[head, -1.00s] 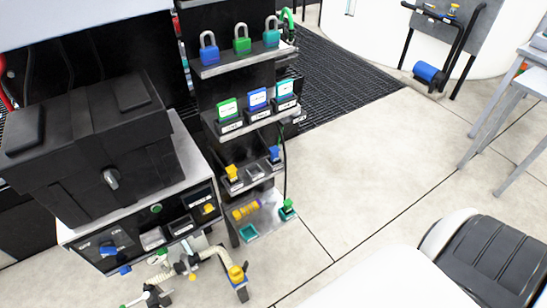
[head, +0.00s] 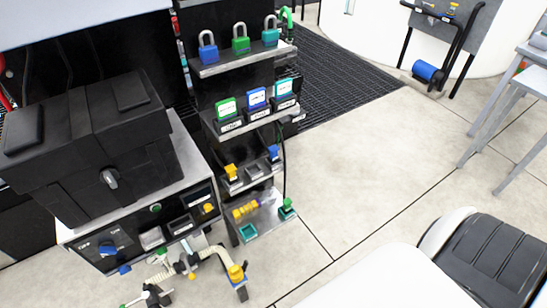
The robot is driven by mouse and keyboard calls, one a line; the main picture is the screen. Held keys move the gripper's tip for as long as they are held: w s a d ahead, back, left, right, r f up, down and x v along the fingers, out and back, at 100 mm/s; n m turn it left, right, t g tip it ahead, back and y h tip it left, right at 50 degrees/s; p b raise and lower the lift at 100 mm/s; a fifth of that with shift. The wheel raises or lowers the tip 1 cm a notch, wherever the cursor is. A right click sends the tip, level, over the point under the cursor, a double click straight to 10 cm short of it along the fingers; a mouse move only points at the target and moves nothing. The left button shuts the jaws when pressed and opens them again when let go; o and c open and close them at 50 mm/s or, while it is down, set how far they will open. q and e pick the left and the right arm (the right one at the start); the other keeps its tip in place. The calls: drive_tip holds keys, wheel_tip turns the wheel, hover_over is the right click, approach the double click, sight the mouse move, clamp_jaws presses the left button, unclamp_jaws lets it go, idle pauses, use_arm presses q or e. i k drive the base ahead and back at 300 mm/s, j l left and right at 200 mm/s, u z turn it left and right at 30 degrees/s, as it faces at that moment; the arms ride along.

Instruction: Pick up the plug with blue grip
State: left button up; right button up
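A plug with a blue grip (head: 274,153) stands upright in a holder on the third shelf down of the dark rack, at the right end of that shelf. A similar plug with a yellow grip (head: 231,172) stands at the left end of the same shelf. An empty-looking grey holder (head: 254,172) sits between them. Neither of my grippers shows in the head view, so nothing is seen touching the blue plug.
Padlocks (head: 241,40) and labelled boxes (head: 257,99) fill the upper shelves. A yellow ribbed piece (head: 244,211) and a green-topped plug (head: 287,207) are on the lowest shelf. A black case (head: 92,150) sits on a cabinet at left. The floor (head: 350,170) right of the rack is clear.

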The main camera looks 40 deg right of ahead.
sight(274, 149)
drive_tip(key=l+z, duration=0.15)
drive_tip(key=l, duration=0.9)
drive_tip(key=i+l+z, duration=0.2)
drive_tip(key=l, duration=0.8)
drive_tip(key=k, duration=0.1)
